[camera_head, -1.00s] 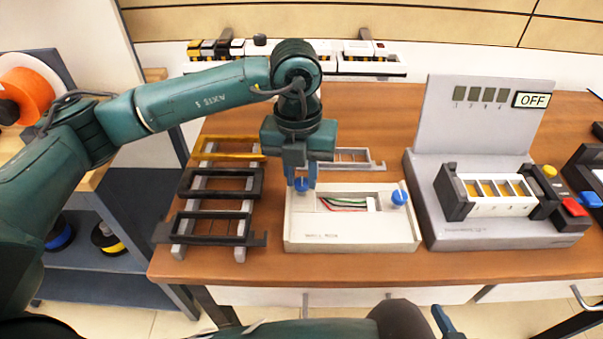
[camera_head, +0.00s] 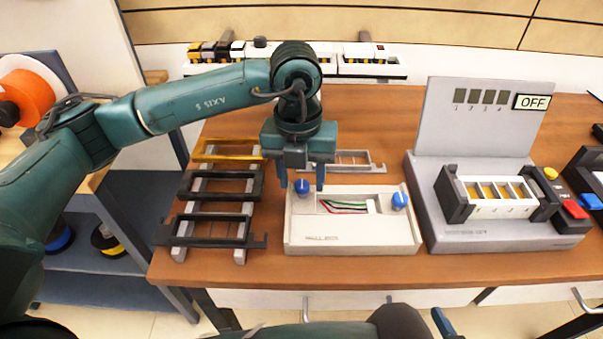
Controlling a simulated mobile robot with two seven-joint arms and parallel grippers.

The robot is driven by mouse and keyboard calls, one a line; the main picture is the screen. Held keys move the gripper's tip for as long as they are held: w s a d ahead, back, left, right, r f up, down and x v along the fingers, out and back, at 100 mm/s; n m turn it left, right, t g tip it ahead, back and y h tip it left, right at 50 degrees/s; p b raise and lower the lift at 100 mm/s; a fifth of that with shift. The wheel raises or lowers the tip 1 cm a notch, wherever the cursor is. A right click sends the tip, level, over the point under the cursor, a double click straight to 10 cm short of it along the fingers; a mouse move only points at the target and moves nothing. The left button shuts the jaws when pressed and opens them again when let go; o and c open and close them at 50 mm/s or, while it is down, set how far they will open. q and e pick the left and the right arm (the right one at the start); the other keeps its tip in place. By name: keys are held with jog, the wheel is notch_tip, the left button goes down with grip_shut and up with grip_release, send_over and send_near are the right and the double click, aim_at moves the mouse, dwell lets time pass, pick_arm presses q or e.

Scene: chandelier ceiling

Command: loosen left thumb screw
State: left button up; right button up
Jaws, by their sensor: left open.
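The wall box (camera_head: 350,240) is a pale grey case on the wooden table, with coloured wires in its window. A blue left thumb screw (camera_head: 302,187) sits at its upper left corner. A blue right thumb screw (camera_head: 400,200) sits at its upper right. My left gripper (camera_head: 302,180) points down over the left thumb screw. Its jaws are open, one finger on each side of the screw, with gaps showing. Whether the screw is loose cannot be seen. A blue finger-like part of my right gripper (camera_head: 446,322) shows at the bottom edge; its jaws cannot be made out.
A rack (camera_head: 240,256) with yellow and black frames stands left of the box. A grey test station (camera_head: 480,243) with an "OFF" display (camera_head: 531,101) stands to the right. A small grey frame (camera_head: 375,165) lies behind the box. Bare table lies along the front edge.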

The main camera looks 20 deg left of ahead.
aim_at(299, 183)
pick_arm(q)
notch_tip(299, 183, up, 13)
jog(key=shift+a, duration=0.25)
pick_arm(e)
jog(key=shift+f, duration=0.1)
pick_arm(q)
jog(key=shift+r+p, duration=0.1)
jog(key=shift+p, duration=0.2)
pick_arm(e)
jog(key=shift+a, duration=0.1)
